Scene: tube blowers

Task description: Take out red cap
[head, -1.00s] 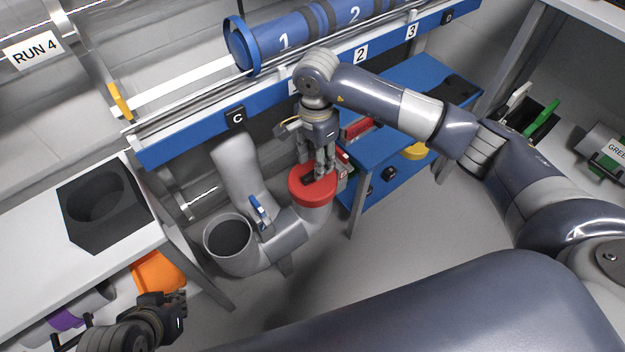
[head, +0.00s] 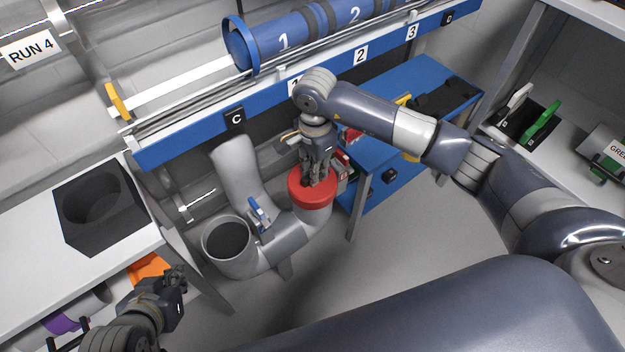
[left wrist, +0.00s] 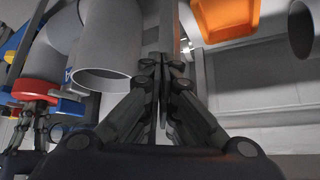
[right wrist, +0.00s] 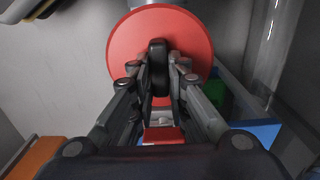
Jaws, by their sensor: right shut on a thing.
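The red cap (head: 313,190) sits on the right-hand open end of the grey branched pipe (head: 287,243). My right gripper (head: 318,180) comes down on the cap from above. In the right wrist view its fingers (right wrist: 160,75) are shut on the dark raised grip of the red cap (right wrist: 195,40). My left gripper (head: 180,282) is empty at the lower left, apart from the pipe. In the left wrist view its fingers (left wrist: 162,65) are together with nothing between them, and the red cap (left wrist: 35,91) shows at the left.
The pipe's other near mouth (head: 228,240) is open. A white table (head: 110,262) with a black holder (head: 95,215) stands at the left, an orange bin (head: 147,266) below it. A blue bench (head: 375,190) stands behind right. A blue rail (head: 190,140) runs above.

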